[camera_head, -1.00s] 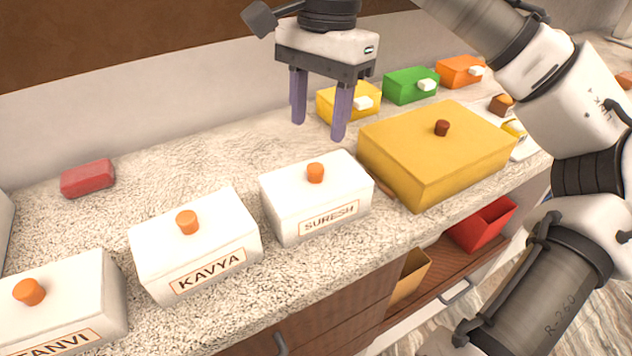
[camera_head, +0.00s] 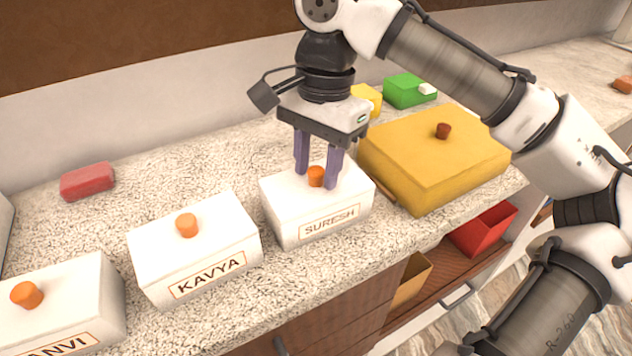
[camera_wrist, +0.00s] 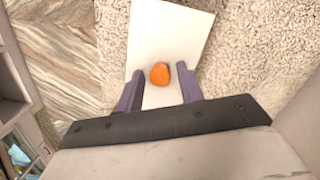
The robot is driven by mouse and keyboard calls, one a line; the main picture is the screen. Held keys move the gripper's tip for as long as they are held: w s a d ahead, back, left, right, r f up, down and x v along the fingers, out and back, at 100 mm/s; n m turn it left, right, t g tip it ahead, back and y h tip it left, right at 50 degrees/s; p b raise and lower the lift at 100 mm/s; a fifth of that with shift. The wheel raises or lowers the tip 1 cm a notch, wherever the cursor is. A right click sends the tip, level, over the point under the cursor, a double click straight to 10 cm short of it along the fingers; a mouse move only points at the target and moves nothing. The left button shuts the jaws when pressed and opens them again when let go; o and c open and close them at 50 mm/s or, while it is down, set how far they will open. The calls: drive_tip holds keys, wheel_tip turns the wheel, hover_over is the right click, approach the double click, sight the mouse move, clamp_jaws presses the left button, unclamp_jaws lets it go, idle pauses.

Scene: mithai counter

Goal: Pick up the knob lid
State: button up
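Several lids with knobs are in view, and I cannot tell which one the task means. The white SURESH box (camera_head: 290,208) has an orange knob (camera_head: 316,176) on its lid. My gripper (camera_head: 317,180) is over this box, open, with its purple fingers on either side of the knob. In the wrist view the knob (camera_wrist: 159,73) lies between the fingers, apart from both. The white KAVYA box (camera_head: 170,250) and another white box (camera_head: 75,290) at left also have orange knobs. The large yellow box (camera_head: 400,160) has a brown knob (camera_head: 443,130).
A red block (camera_head: 88,181) lies at the back left of the speckled counter (camera_head: 140,180). A green box (camera_head: 408,90) and a partly hidden small yellow box (camera_head: 368,97) stand behind my gripper. A red bin (camera_head: 485,228) is in the open drawer below.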

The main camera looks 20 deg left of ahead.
sight(317, 170)
clamp_jaws()
drive_tip(key=shift+r, duration=0.15)
wheel_tip(317, 170, up, 20)
drive_tip(key=p, duration=0.5)
